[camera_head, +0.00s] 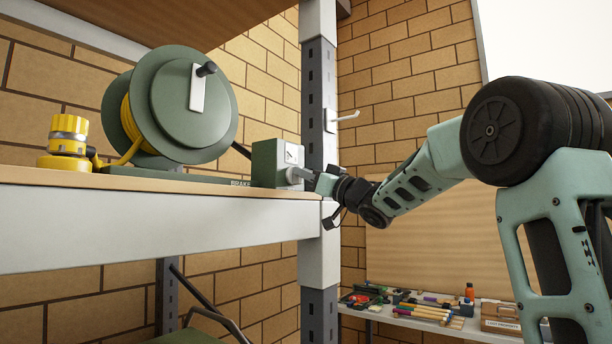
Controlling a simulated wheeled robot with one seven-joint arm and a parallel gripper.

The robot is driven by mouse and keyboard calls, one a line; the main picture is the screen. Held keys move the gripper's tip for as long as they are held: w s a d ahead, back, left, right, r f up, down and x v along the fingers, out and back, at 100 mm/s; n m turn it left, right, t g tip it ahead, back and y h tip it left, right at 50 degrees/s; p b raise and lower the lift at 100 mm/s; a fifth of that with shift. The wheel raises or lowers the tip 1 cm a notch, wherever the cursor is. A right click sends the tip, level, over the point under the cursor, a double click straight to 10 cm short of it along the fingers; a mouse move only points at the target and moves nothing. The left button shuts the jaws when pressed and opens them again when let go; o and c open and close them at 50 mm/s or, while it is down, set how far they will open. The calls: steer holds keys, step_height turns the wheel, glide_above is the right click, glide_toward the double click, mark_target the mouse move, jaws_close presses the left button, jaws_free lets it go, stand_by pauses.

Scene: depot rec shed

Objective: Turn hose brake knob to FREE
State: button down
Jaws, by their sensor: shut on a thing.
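The hose reel (193,108) is a dark green drum with yellow hose wound on it, standing on the shelf at the left. A green brake box (267,161) sits to its right, near the shelf's right end, with "BRAKE" lettered on the base beside it. The grey brake knob (293,173) projects from the box's right side. My gripper (305,175) reaches in from the right and is shut on the knob. The fingers partly cover the knob, and I cannot read its setting from here.
The shelf (160,222) has a pale front edge, and a grey upright post (320,110) stands just behind my gripper. A yellow hose fitting (68,142) stands at the far left. A lower bench (430,325) holds several tools.

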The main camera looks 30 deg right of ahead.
steer(key=shift+f+n+y+b, duration=0.1)
steer(key=shift+n+y+b, duration=0.3)
steer(key=shift+n, duration=0.1)
steer(key=n+g+y+b, duration=0.1)
steer(key=n+g, duration=0.1)
steer(key=n, duration=0.3)
steer(key=n+g+y+b, duration=0.2)
steer(key=n, duration=0.4)
steer(key=n+g+y+b, duration=0.1)
steer(key=n+g, duration=0.1)
steer(key=n, duration=0.4)
steer(key=shift+a+b, duration=0.1)
steer(key=shift+b, duration=0.2)
steer(key=n+g, duration=0.1)
steer(key=n, duration=0.3)
steer(key=shift+g, duration=0.4)
steer(key=shift+f, duration=0.1)
steer(key=c, duration=1.4)
jaws_free()
steer(key=shift+s, duration=0.1)
steer(key=shift+c, duration=0.2)
